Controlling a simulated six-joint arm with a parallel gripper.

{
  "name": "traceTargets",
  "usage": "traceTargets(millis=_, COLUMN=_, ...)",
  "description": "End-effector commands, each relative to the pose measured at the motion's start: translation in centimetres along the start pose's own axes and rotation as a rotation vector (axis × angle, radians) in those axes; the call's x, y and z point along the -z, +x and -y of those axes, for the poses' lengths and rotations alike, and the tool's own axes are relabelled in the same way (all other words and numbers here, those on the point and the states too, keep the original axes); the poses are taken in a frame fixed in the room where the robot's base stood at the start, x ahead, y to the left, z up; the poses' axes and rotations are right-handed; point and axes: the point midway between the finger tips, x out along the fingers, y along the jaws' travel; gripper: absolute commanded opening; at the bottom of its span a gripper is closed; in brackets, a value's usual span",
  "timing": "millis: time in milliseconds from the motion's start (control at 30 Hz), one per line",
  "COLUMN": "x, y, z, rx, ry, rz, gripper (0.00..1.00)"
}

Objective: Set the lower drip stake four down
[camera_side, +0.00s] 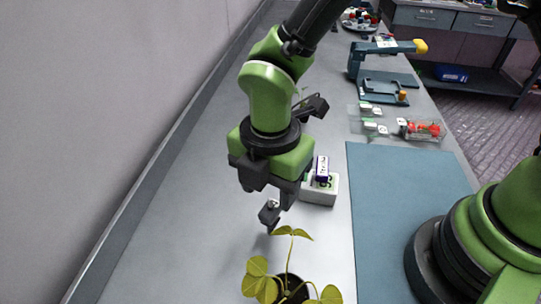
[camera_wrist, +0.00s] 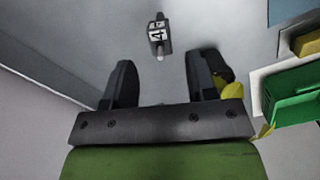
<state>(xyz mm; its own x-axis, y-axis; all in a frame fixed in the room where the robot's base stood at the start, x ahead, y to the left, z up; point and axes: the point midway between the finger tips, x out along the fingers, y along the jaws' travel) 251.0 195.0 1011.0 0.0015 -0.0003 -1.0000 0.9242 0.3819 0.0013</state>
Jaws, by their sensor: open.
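The drip stake four (camera_wrist: 158,35) shows in the wrist view as a small dark piece with a white label reading 4 and a pale tip. It is ahead of my open fingers, roughly in line with the gap and apart from both. My gripper (camera_wrist: 162,82) is open, with nothing between its fingers. In the side view my gripper (camera_side: 271,190) hangs above the grey bench. A small dark piece with a light spot shows just below it; I cannot tell there whether it is the stake or a fingertip.
A potted plant (camera_side: 267,288) stands close in front. A white box (camera_side: 319,192) with a purple-and-white piece on it is right of my gripper. A blue mat (camera_side: 405,215) lies farther right. A wall runs along the left. The bench between wall and gripper is clear.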

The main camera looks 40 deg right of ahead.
Motion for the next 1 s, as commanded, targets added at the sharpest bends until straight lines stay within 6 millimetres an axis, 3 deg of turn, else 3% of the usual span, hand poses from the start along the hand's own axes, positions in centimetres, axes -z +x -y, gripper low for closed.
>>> traceTargets(millis=100, x=0.0, y=-2.8, z=-0.1, rx=-0.007, ry=-0.001, rz=-0.002, gripper=0.52)
traceTargets(millis=300, x=0.0, y=-5.8, z=-0.1, rx=-0.003, ry=0.0, rz=-0.001, gripper=0.52)
traceTargets(millis=667, x=-0.4, y=-7.3, z=0.1, rx=-0.011, ry=0.043, rz=-0.006, gripper=0.52)
traceTargets(millis=767, x=-1.8, y=-9.3, z=0.6, rx=-0.052, ry=0.2, rz=-0.032, gripper=0.52)
traceTargets(millis=867, x=-4.2, y=-12.5, z=1.8, rx=-0.117, ry=0.483, rz=-0.083, gripper=0.52)
traceTargets(millis=1000, x=-7.7, y=-16.7, z=5.2, rx=-0.215, ry=0.966, rz=-0.192, gripper=0.52)
